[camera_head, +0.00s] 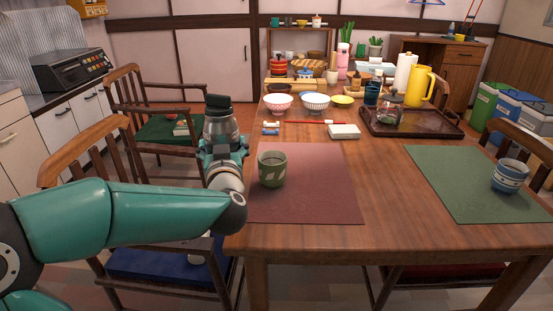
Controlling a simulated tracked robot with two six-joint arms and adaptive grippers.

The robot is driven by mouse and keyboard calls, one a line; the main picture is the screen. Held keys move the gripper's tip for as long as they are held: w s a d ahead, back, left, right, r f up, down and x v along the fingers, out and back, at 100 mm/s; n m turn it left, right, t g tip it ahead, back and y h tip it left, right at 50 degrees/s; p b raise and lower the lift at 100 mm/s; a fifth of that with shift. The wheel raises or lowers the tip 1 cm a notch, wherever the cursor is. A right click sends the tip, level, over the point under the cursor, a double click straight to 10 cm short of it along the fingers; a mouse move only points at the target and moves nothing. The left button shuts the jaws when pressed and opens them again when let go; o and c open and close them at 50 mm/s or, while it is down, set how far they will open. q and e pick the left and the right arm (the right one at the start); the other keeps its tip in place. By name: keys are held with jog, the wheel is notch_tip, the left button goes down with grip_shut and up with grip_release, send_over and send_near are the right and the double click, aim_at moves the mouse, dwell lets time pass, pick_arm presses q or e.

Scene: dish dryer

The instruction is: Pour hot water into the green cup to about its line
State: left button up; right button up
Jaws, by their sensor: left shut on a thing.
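The green cup (272,170) with pale leaf-like marks stands upright on the red placemat (325,185) at the table's near left. Its inside looks dark, and I cannot tell how much is in it. My left gripper (221,148) is shut on a steel flask (220,127) with a black top. It holds the flask roughly upright, to the left of the cup and apart from it, just off the table's left edge. The gripper hides the flask's lower part. My right gripper is not in view.
A blue-and-white cup (510,176) stands on the green placemat (460,185) at right. A dark tray (440,129) holds a glass pot (389,108) and a yellow pitcher (420,86). Bowls (278,103) line the back. The table between the placemats is clear. Wooden chairs flank the table.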

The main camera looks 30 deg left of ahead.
pick_arm(q)
jog(key=shift+s+a+r, duration=0.2)
jog(key=shift+s+r, duration=0.15)
jog(key=shift+r, duration=0.1)
jog(key=shift+s+a, duration=0.1)
jog(key=shift+a, duration=0.05)
jog(key=shift+w+m+p, duration=0.2)
jog(key=shift+m+p, duration=0.2)
jog(key=shift+p, duration=0.1)
jog(key=shift+d+r+m+p, duration=0.25)
jog(key=shift+d+m+p, duration=0.1)
jog(key=shift+m+p, duration=0.15)
jog(key=shift+w+d+f+m, duration=0.15)
jog(key=shift+w+d+m, duration=0.1)
jog(key=shift+m, duration=0.25)
jog(key=shift+m+p, duration=0.5)
jog(key=shift+p, duration=0.1)
jog(key=shift+w+d+m, duration=0.1)
jog(key=shift+w+m, duration=0.1)
jog(key=shift+m, duration=0.2)
jog(key=shift+m+p, duration=0.3)
jog(key=shift+p, duration=0.15)
jog(key=shift+w+d+f+m+p, duration=0.2)
jog(key=shift+f+m+p, duration=0.1)
jog(key=shift+m, duration=0.5)
jog(key=shift+w+d+f+m+p, duration=0.15)
jog(key=shift+f+m+p, duration=0.1)
jog(key=shift+m, duration=0.55)
jog(key=shift+f, duration=0.1)
